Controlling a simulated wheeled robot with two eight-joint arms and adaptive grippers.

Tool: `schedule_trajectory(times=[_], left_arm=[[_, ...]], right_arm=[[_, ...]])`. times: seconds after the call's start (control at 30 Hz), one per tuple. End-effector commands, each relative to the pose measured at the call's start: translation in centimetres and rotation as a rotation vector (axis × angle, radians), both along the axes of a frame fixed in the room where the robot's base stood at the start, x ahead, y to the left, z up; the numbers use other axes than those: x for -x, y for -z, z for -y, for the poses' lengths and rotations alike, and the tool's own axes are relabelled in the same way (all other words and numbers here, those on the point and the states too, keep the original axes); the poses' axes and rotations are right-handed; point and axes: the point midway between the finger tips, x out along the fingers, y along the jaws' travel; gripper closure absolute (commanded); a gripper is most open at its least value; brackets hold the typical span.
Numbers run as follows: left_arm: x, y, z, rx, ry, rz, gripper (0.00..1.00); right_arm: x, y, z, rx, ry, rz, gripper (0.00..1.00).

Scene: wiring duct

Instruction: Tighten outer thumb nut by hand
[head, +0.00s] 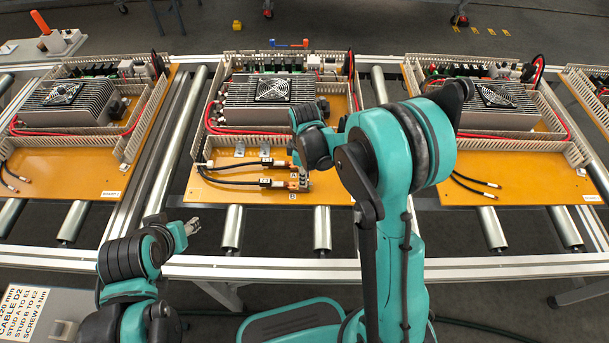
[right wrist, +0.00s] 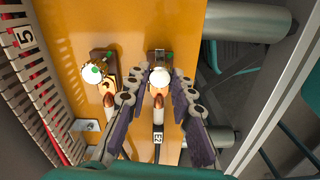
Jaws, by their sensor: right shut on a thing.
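In the right wrist view, the outer thumb nut (right wrist: 160,77) has a round white top and sits on the stud nearer the board's edge. My right gripper (right wrist: 157,94) has its two fingers on either side of it, shut on it. A cable lug with a black cable marked E2 (right wrist: 158,137) runs below that nut between the fingers. The inner thumb nut (right wrist: 95,73) is similar and stands to the left, apart from the fingers. In the head view, my right gripper (head: 301,178) is over the studs and partly hides them. My left gripper (head: 192,226) is away, before the board; its opening is unclear.
The orange board (head: 230,192) carries a finned unit with a fan (head: 272,90) and slotted wiring duct (head: 202,125). Two black cables (head: 232,182) lead to the studs. Similar boards stand left and right on the roller conveyor (head: 232,229). A metal rail (head: 270,270) runs along the front.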

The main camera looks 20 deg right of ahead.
Motion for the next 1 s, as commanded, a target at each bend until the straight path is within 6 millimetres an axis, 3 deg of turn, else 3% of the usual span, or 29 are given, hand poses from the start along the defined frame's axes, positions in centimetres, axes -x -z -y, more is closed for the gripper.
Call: schedule_trajectory(times=[1.0], left_arm=[[0.00,0.33,0.00,0.000,0.000,0.000,0.56]], right_arm=[[-0.11,-0.12,0.00,0.001,0.963,0.003,1.00]])
